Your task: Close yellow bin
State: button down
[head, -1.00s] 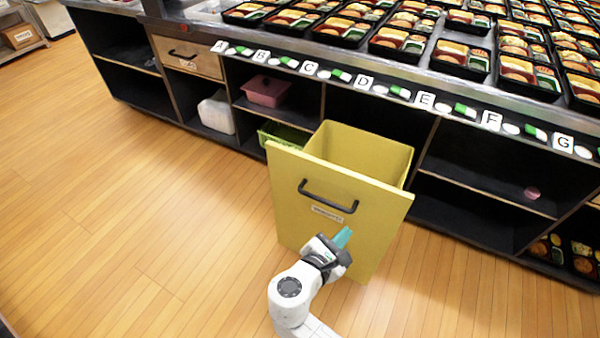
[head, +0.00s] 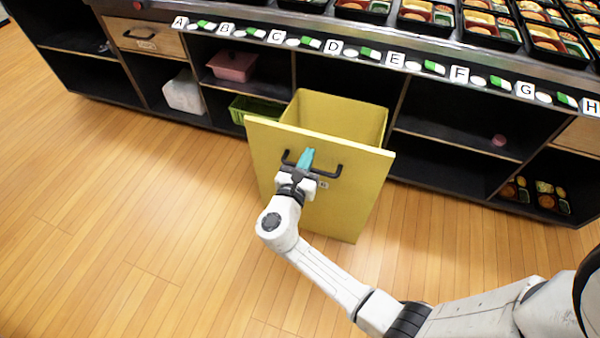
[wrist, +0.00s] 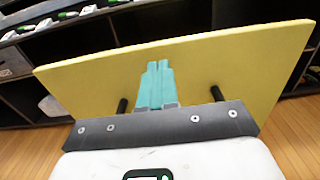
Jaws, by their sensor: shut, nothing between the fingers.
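The yellow bin (head: 335,190) is pulled out from the counter front, its open top showing behind the front panel. A black bar handle (head: 331,174) is fixed on the upper part of the panel. My gripper (head: 306,155) is shut, its teal fingers empty, in front of the panel at the handle. In the wrist view the fingertips (wrist: 157,66) are together before the yellow panel (wrist: 240,62), between the two ends of the handle. I cannot tell whether they touch the panel.
The counter (head: 300,28) has a row of letter labels and bento trays (head: 428,16) on top. Open dark shelves flank the bin, with a pink box (head: 232,66) and a green basket (head: 258,109) to the left. The wooden floor (head: 120,200) is clear.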

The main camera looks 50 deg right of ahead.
aim_at(315, 141)
jog(key=shift+x, duration=1.6)
